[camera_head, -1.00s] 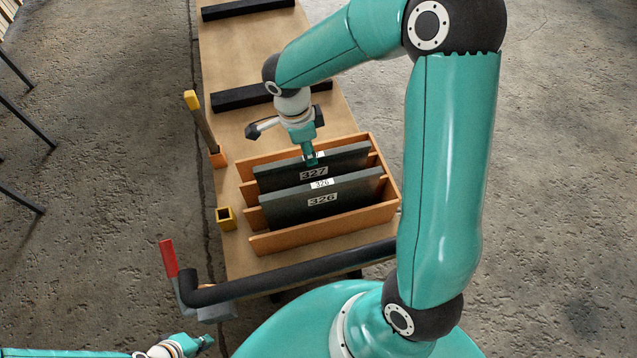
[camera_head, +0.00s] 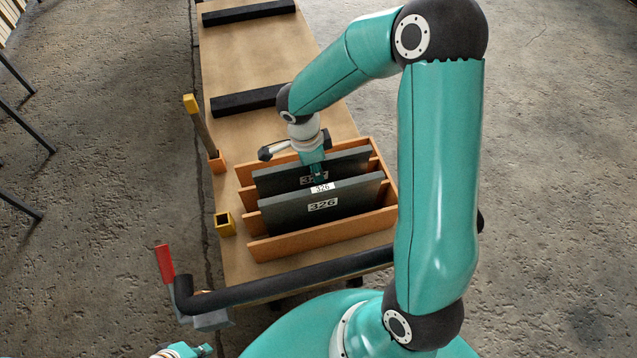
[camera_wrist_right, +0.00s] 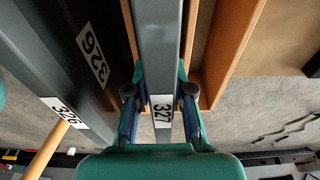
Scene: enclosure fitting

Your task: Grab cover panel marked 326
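Cover panel 326 (camera_head: 350,198) is a dark grey slab standing in the wooden rack, nearest my body, with white labels on its face and top edge. In the right wrist view it is at the left (camera_wrist_right: 60,70). Panel 327 (camera_head: 270,180) stands behind it. My right gripper (camera_head: 318,178) is down at panel 327, hiding part of its label.
The orange-brown rack (camera_head: 320,236) has thin dividers. A yellow square holder (camera_head: 225,222) and a yellow-topped handle in an orange holder (camera_head: 216,164) stand left of it. Black bars (camera_head: 245,101) lie beyond. A red-handled lever (camera_head: 165,264) and black rail (camera_head: 290,278) are at the near edge.

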